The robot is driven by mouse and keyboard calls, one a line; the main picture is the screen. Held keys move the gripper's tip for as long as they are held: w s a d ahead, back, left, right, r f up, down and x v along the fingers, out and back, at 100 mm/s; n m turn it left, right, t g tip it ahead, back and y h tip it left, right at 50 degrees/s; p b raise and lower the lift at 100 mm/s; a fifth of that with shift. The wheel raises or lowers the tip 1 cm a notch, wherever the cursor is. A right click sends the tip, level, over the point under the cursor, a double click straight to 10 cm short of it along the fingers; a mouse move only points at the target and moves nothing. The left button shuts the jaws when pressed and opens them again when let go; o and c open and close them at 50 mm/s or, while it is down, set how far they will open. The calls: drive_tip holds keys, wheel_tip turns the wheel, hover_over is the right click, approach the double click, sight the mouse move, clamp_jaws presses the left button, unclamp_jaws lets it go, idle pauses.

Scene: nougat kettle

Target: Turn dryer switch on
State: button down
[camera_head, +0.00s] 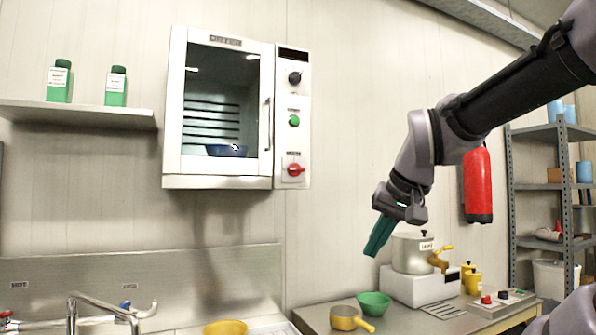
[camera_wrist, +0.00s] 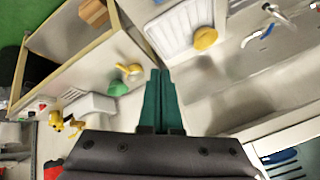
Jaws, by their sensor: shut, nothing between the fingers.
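The dryer (camera_head: 220,176) is a white wall cabinet with a glass door, in the middle of the head view. A blue bowl (camera_head: 226,150) sits inside behind the glass. Its right-hand panel (camera_head: 292,218) carries a black knob (camera_head: 295,77), a green button (camera_head: 294,120) and a red rotary switch (camera_head: 295,170) at the bottom. My gripper (camera_head: 374,250) is to the right of the dryer and below its panel, pointing down-left, with green fingers shut and empty. In the wrist view the fingers (camera_wrist: 162,92) are together; part of the dryer (camera_wrist: 285,140) shows at lower right.
A red extinguisher (camera_head: 478,186) hangs at right. The wall between dryer and gripper is clear.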

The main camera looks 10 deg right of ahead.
drive_tip(key=c, duration=1.5)
unclamp_jaws()
drive_tip(key=o, duration=1.1)
drive_tip(key=shift+n+t, duration=0.4)
drive_tip(key=shift+n, duration=0.2)
drive_tip(key=w+r, duration=0.1)
drive_tip(key=r, duration=0.1)
drive_tip(key=w+a+r, duration=0.1)
drive_tip(key=w, duration=0.1)
drive_tip(key=shift+w+r, duration=0.25)
drive_tip(key=shift+r, duration=0.1)
drive_tip(key=shift+c, duration=0.2)
drive_tip(key=o, duration=0.4)
drive_tip(key=shift+n+t, duration=0.6)
drive_tip(key=w+r, duration=0.2)
drive_tip(key=w+a+r, duration=0.1)
drive_tip(key=w+r, duration=0.1)
drive_tip(key=shift+w+a+r, duration=0.15)
drive_tip(key=shift+w+a, duration=0.05)
drive_tip(key=shift+c, duration=0.2)
drive_tip(key=n+t+y, duration=0.1)
drive_tip(key=n+t, duration=0.3)
approach(296, 170)
drive_tip(key=x, duration=0.5)
drive_tip(key=r+x, duration=0.1)
drive_tip(key=x, duration=0.2)
drive_tip(key=shift+w+d, duration=0.25)
drive_tip(key=shift+d, duration=0.05)
drive_tip(key=c, duration=1.4)
